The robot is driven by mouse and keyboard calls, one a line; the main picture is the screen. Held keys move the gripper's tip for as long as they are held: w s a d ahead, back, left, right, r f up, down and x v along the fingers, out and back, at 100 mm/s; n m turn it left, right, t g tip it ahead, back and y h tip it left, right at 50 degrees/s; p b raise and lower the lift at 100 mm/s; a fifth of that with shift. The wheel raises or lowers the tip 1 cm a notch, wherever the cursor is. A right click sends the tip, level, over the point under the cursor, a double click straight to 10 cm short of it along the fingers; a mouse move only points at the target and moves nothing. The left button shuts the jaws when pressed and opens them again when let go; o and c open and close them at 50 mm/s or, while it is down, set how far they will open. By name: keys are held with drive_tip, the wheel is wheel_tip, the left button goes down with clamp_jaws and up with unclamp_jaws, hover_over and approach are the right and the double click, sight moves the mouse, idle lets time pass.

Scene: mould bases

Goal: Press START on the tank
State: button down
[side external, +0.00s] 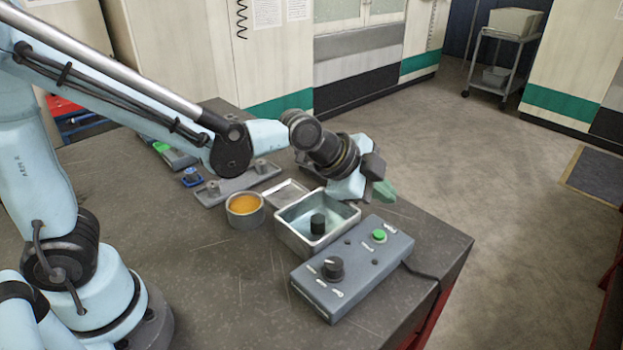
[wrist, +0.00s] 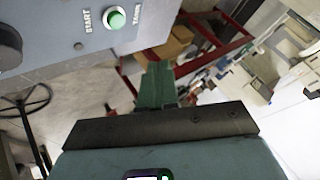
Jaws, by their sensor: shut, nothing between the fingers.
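The tank's control box (side external: 353,266) is a grey-blue box near the table's front right corner. Its green START button (side external: 379,236) sits at the far right end of the top face, with a black knob (side external: 332,268) at the near end. In the wrist view the green button (wrist: 115,18) shows at the top, beside the word START. My gripper (side external: 384,191) is shut and empty, above and beyond the button end of the box. Its green fingertips (wrist: 157,88) show in the wrist view, below and right of the button and apart from it.
An open metal tank (side external: 289,241) with a black cylinder (side external: 318,224) inside stands left of the box. A round cup of orange contents (side external: 245,208) is left of it. A grey plate with pegs (side external: 238,184) lies behind. A cable runs off the box's right side.

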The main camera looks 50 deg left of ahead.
sight(375, 235)
drive_tip(key=shift+f, duration=3)
drive_tip(key=shift+f, duration=0.4)
drive_tip(key=shift+f, duration=0.35)
drive_tip(key=shift+r, duration=0.1)
idle(0.4)
drive_tip(key=shift+r, duration=0.65)
drive_tip(key=shift+r, duration=2.55)
